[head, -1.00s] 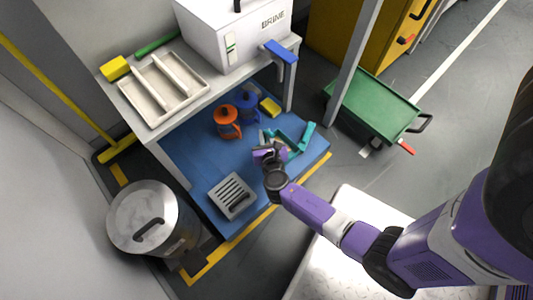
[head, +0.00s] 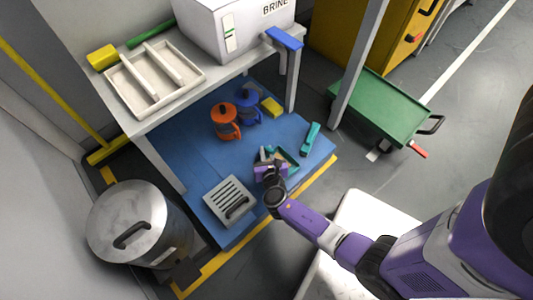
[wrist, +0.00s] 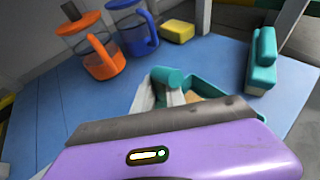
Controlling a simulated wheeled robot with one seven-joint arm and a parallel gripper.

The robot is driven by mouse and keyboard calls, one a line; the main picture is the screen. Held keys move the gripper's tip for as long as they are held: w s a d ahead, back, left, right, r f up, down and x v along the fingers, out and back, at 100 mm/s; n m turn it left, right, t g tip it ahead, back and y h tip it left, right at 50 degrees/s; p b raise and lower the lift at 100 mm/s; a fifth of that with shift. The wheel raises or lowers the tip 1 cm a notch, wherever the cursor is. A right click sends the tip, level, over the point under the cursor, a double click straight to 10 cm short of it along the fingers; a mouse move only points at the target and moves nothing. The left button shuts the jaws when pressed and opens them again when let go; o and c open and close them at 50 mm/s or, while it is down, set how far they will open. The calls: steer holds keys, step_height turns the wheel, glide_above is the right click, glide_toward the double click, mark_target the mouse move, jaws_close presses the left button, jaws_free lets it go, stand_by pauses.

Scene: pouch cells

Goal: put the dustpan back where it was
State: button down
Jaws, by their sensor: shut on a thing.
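The teal dustpan (head: 291,162) is at the front right part of the blue mat (head: 190,143). In the wrist view the dustpan (wrist: 235,104) shows its teal handle end and a tan patch inside its pan. My gripper (head: 268,157) is shut on the dustpan at its handle; the grip is partly hidden behind the purple gripper body. I cannot tell whether the dustpan touches the mat. A teal brush (head: 311,139) lies apart from it to the right, also in the wrist view (wrist: 262,62).
An orange-lidded jug (head: 226,122), a blue jug (head: 249,107) and a yellow sponge (head: 271,107) stand behind on the mat. A grey slotted box (head: 230,200) is left of my gripper. A bench leg (head: 291,88) and a green cart (head: 380,108) are nearby.

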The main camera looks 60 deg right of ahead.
steer(key=shift+r, duration=0.1)
steer(key=c, duration=1.4)
jaws_free()
